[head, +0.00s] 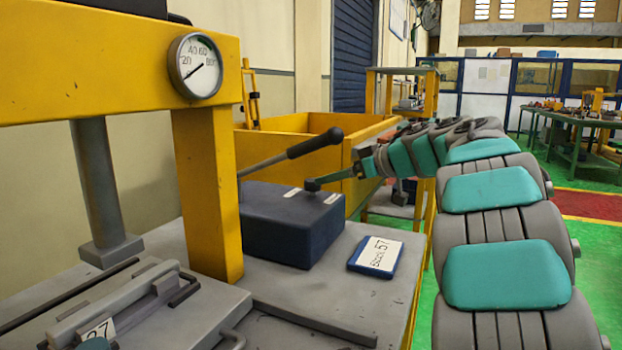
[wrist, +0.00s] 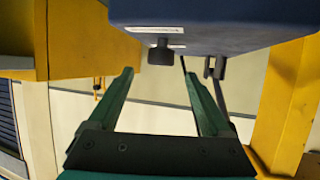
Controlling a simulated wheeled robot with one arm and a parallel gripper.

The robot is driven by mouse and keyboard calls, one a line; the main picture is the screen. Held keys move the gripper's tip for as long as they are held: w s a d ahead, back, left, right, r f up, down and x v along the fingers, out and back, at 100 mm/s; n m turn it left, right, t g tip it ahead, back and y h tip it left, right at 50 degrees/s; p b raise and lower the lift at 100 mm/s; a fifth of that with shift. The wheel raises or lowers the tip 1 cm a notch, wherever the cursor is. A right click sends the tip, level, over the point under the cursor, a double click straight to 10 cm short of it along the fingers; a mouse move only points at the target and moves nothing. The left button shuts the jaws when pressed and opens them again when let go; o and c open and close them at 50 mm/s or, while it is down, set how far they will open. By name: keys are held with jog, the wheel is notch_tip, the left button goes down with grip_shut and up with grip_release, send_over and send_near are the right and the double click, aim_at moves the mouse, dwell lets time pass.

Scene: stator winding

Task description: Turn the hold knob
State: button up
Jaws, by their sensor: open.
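The hold knob (head: 328,180) is a small dark bar-shaped handle on top of the dark blue box (head: 285,225), at its right side near two white labels. My gripper (head: 362,160) is just right of the knob in the head view. In the wrist view my gripper (wrist: 158,77) has its green fingers spread wide and empty. The knob appears between and beyond the fingertips; I see no contact.
A lever with a black grip (head: 315,143) rises from the box behind the knob. A yellow press frame (head: 207,190) with a gauge (head: 195,66) stands left. A blue-edged card (head: 376,257) lies on the grey table right of the box. A yellow bin (head: 290,125) stands behind.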

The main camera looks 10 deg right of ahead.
aim_at(313, 185)
jog(key=x, duration=0.7)
jog(key=shift+a, duration=0.1)
jog(key=shift+r, duration=0.1)
grip_shut()
dwell(0.5)
